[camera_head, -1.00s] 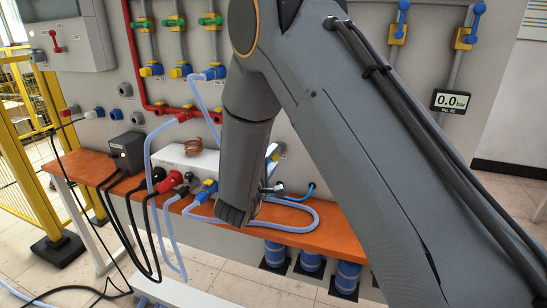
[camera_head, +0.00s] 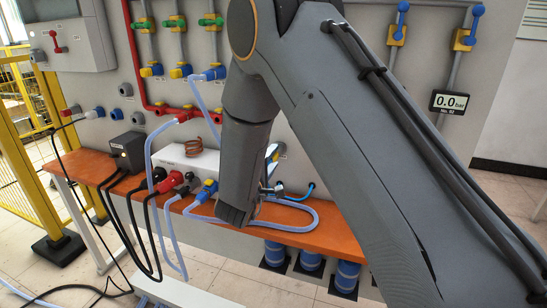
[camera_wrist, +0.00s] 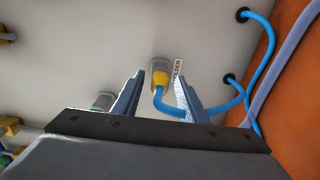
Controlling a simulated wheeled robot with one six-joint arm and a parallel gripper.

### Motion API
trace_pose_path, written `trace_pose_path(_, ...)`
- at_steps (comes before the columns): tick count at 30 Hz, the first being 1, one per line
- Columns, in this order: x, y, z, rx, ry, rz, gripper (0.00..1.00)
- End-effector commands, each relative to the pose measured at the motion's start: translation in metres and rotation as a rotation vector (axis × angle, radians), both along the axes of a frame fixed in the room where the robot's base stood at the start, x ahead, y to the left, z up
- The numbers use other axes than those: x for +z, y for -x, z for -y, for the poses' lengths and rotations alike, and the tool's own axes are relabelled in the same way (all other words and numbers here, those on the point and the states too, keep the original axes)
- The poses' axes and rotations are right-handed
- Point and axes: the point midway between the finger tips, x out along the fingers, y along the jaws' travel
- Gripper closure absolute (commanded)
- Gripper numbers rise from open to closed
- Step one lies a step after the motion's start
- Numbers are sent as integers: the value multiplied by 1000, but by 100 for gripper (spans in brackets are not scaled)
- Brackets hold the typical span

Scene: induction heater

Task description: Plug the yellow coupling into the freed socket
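A yellow coupling (camera_wrist: 160,80) with a blue hose sits at a grey socket (camera_wrist: 158,64) on the pale panel, beside a small label, in the wrist view. I cannot tell whether it is fully seated. My gripper (camera_wrist: 160,90) is open, with one finger on each side of the coupling; contact is not visible. A grey-green fitting (camera_wrist: 104,100), perhaps another socket, shows to the left, partly behind the left finger. In the head view my arm hides the gripper's work area, and the yellow coupling cannot be made out there.
The blue hose loops right towards dark holes in the panel, near the orange bench (camera_wrist: 296,80). In the head view, a white box (camera_head: 190,160), a dark box (camera_head: 128,150), a blue-yellow coupling (camera_head: 207,190) and pale hoses crowd the orange bench left of my arm.

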Motion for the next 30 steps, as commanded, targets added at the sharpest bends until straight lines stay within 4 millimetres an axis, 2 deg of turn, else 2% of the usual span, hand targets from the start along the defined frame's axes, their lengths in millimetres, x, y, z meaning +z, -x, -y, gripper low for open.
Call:
trace_pose_path(20, 0, 0, 0, 0, 0, 0, 61)
trace_pose_path(27, 0, 0, 0, 0, 0, 0, 100)
trace_pose_path(30, 0, 0, 0, 0, 0, 0, 100)
